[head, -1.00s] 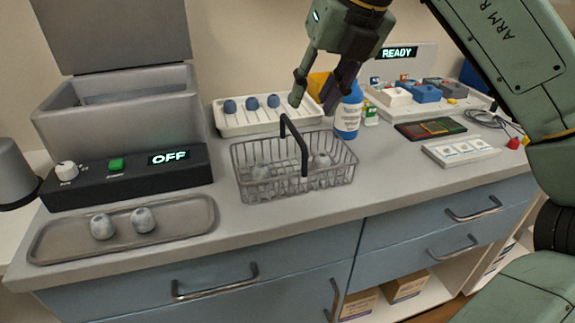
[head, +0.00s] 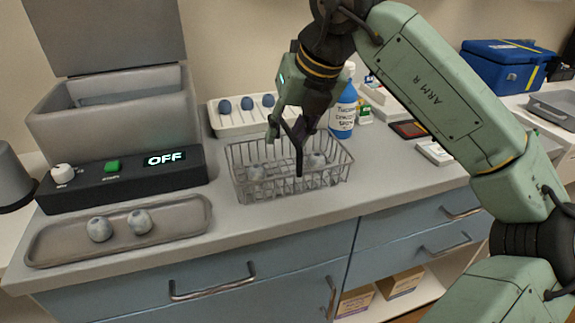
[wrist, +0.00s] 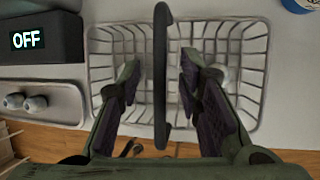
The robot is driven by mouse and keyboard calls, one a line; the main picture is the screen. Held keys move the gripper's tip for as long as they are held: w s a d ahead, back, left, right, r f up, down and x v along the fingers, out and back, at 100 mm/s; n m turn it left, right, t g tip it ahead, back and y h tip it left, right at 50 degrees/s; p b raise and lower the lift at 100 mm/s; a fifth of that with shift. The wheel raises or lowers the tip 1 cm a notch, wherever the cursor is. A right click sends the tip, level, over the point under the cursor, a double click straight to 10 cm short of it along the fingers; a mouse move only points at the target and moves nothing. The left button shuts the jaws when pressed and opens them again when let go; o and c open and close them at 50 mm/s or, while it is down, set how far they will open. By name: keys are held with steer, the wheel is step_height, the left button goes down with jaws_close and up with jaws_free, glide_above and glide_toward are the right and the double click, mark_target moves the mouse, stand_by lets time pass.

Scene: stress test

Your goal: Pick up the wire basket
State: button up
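The wire basket (head: 335,176) stands on the grey counter, with a dark upright handle (head: 299,158) arching over it. Two pale rounded items (head: 256,172) lie inside. My gripper (head: 289,134) is over the basket at the top of the handle. In the wrist view, my gripper (wrist: 159,68) is open, with one finger on each side of the handle (wrist: 160,30). Gaps show between both fingers and the handle. The basket's wire rim (wrist: 266,60) surrounds the fingers in that view, and the fingers hide part of the basket floor.
A grey tray (head: 60,240) with two pale items and a grey bath marked OFF (head: 110,125) stand left. A white rack (head: 225,124) with blue-capped items is behind the basket, and a blue bottle (head: 344,112) is behind right. Counter in front is clear.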

steer(key=shift+f+b, duration=0.25)
steer(key=shift+b, duration=0.05)
steer(key=shift+c, duration=0.2)
stand_by(0.3)
jaws_close()
stand_by(0.8)
